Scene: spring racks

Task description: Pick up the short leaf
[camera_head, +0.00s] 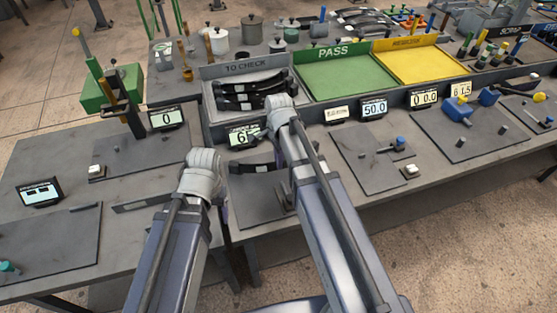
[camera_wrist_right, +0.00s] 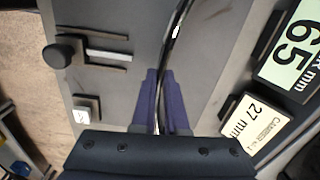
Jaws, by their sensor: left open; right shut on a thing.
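A dark, curved leaf (camera_head: 252,168) shows beside my right arm in the head view, over the grey gauge plate (camera_head: 250,202). In the right wrist view the leaf (camera_wrist_right: 174,50) is a thin black arc running down between the purple fingers. My right gripper (camera_wrist_right: 163,80) is shut on it. I cannot tell whether it touches the plate. The right fingers are mostly hidden behind my arm in the head view. My left gripper (camera_head: 224,210) is open, mostly hidden behind its own arm, near the table's front edge. Several stacked dark leaves (camera_head: 250,90) lie in the TO CHECK tray (camera_head: 213,112).
A display (camera_wrist_right: 292,45) reading 65 and a 27 mm camber label (camera_wrist_right: 254,128) stand beside the plate. The green PASS tray (camera_head: 345,80) and yellow tray (camera_head: 425,65) are empty. A green press (camera_head: 112,88) stands at left.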

